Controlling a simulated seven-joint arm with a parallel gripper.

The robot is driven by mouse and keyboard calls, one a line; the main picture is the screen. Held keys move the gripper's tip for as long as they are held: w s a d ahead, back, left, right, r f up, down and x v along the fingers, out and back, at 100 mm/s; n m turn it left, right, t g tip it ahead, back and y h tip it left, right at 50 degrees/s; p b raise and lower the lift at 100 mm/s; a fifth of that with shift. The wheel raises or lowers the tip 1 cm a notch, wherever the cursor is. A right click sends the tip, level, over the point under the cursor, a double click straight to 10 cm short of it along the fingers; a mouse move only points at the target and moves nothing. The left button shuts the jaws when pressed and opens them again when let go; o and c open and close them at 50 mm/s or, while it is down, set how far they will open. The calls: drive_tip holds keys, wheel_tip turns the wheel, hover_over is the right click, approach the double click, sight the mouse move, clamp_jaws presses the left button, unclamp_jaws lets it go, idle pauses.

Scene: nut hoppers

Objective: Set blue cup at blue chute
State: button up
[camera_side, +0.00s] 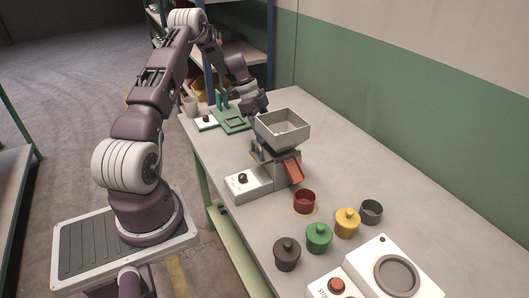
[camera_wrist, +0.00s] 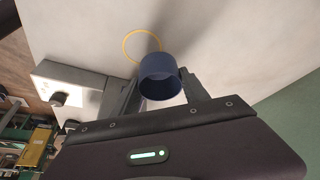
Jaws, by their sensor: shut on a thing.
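My gripper (camera_wrist: 160,88) is shut on the blue cup (camera_wrist: 160,77), with one finger on each side of it. The cup's open mouth shows toward the wrist camera. A yellow ring (camera_wrist: 126,48) is marked on the pale table just beyond the cup, partly covered by it. I cannot tell how far the cup is above the table. In the side view my gripper is largely hidden behind the grey hopper (camera_side: 283,131), and the blue cup is hidden. No blue chute can be made out in either view.
The near hopper has a red chute (camera_side: 293,171), with a red cup (camera_side: 304,203) below it. A green fixture (camera_side: 236,121) stands farther back. Lidded black (camera_side: 287,256), green (camera_side: 319,239) and yellow (camera_side: 347,224) pots and a grey cup (camera_side: 371,212) stand at the front.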

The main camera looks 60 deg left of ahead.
drive_tip(key=shift+s+d+f+m, duration=0.25)
drive_tip(key=shift+s+f, duration=0.15)
drive_tip(key=shift+s, duration=0.2)
drive_tip(key=shift+s+d+f+m, duration=0.25)
drive_tip(key=shift+s+f, duration=0.15)
drive_tip(key=shift+s, duration=0.2)
drive_tip(key=shift+f, duration=1.55)
drive_tip(key=o, duration=1.5)
drive_tip(key=shift+f, duration=0.1)
drive_tip(key=shift+c, duration=0.2)
drive_tip(key=v, duration=1.2)
drive_tip(key=shift+w+r, duration=0.15)
drive_tip(key=shift+r, duration=0.05)
drive_tip(key=shift+w, duration=0.1)
